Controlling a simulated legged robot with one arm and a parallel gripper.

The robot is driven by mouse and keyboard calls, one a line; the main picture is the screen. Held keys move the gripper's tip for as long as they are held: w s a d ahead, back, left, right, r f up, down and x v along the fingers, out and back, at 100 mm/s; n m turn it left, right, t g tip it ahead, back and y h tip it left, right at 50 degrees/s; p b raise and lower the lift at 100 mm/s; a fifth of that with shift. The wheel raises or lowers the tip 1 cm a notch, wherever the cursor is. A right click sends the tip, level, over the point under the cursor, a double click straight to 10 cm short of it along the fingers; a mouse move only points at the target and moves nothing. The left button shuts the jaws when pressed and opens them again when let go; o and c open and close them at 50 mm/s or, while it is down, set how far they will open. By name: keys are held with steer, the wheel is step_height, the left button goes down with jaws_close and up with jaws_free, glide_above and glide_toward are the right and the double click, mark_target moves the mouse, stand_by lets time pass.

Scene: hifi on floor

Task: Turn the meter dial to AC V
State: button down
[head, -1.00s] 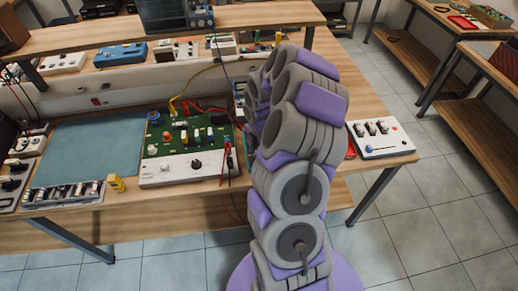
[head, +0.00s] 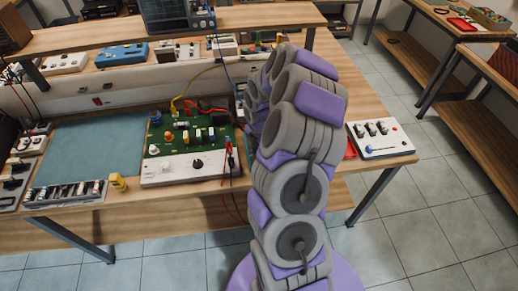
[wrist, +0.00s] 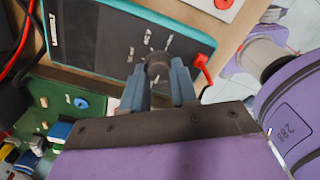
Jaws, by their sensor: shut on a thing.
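The meter (wrist: 105,30) shows in the wrist view as a dark-faced device with a teal edge. Its round black dial (wrist: 158,68) is near the meter's lower right, with small white marks around it. My gripper (wrist: 160,82) has its two grey-blue fingers on either side of the dial and is shut on it. The dial's pointer and the setting it is at cannot be made out.
A red plug and lead (wrist: 203,65) sit at the meter's right edge, close to my fingers. A green circuit board (head: 205,138) with a white panel stands left of my arm. A white box with knobs (head: 381,138) stands to the right. A blue-grey mat (head: 85,150) lies clear at left.

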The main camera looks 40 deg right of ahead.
steer(key=m+p, duration=0.2)
steer(key=shift+d+r+m, duration=0.15)
steer(key=shift+m, duration=0.15)
steer(key=m+p, duration=0.1)
steer(key=m, duration=0.2)
steer(key=shift+m+p, duration=0.3)
steer(key=shift+p, duration=0.1)
steer(key=m+p, duration=0.1)
steer(key=m, duration=0.2)
steer(key=shift+w+m, duration=0.1)
steer(key=shift+m, duration=0.3)
steer(key=m+p, duration=0.1)
steer(key=m, duration=0.2)
steer(key=shift+m+p, duration=0.3)
steer(key=shift+p, duration=0.05)
steer(key=m+p, duration=0.1)
steer(key=m, duration=0.5)
steer(key=shift+p, duration=0.3)
steer(key=m, duration=0.3)
steer(key=m+p, duration=0.1)
steer(key=m, duration=0.2)
steer(key=shift+f+m, duration=0.2)
steer(key=shift+m, duration=0.1)
